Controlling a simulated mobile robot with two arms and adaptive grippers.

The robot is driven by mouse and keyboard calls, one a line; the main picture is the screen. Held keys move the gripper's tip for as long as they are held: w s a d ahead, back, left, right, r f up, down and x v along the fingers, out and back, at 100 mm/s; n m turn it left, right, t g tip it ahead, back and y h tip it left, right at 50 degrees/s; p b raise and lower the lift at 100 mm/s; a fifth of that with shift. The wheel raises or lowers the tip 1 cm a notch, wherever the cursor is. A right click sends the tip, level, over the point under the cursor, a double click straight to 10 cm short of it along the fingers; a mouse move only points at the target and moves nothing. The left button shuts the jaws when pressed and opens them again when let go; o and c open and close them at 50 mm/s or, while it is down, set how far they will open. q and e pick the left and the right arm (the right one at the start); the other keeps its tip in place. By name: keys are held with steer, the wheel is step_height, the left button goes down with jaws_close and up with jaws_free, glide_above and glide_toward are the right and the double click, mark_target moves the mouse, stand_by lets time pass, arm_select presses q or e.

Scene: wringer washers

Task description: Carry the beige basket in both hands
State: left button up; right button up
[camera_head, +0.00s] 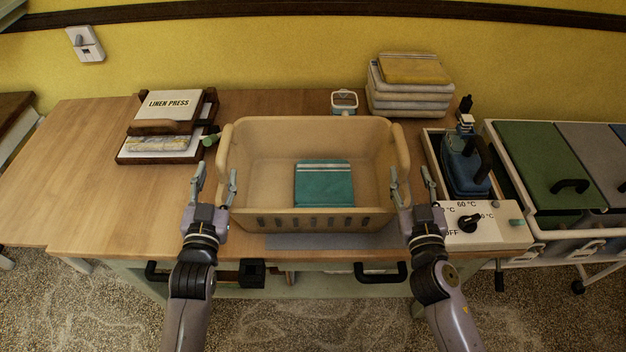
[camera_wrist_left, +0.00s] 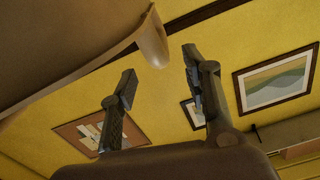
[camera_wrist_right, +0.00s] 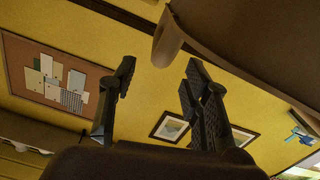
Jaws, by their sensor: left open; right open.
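The beige basket (camera_head: 270,137) stands on the wooden table in front of me, with a folded teal cloth (camera_head: 324,184) inside. My left gripper (camera_head: 214,178) is open at the basket's left side, near its front corner. My right gripper (camera_head: 409,183) is open at the right side, near the front corner. In the left wrist view the basket (camera_wrist_left: 65,45) fills the upper left, its rounded rim end close to the open fingers (camera_wrist_left: 160,85). In the right wrist view the basket (camera_wrist_right: 235,40) fills the upper right, its rim end just beyond the open fingers (camera_wrist_right: 160,85). Contact cannot be told.
The linen press (camera_head: 168,128) stands left of the basket on the table (camera_head: 80,170). Folded linens (camera_head: 411,88) are stacked behind right. A blue iron-like device (camera_head: 466,165) and a dial control box (camera_head: 478,226) sit at the right. The table's left part is clear.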

mark_target(224, 139)
arm_select(q)
steer(key=w, duration=1)
steer(key=shift+w, duration=0.4)
arm_select(e)
steer(key=w, duration=1)
steer(key=shift+w, duration=0.4)
arm_select(q)
steer(key=shift+c, duration=0.5)
arm_select(e)
steer(key=shift+c, duration=0.5)
arm_select(q)
jaws_close()
arm_select(e)
jaws_close()
arm_select(q)
steer(key=shift+r, duration=0.2)
arm_select(e)
steer(key=shift+r, duration=0.15)
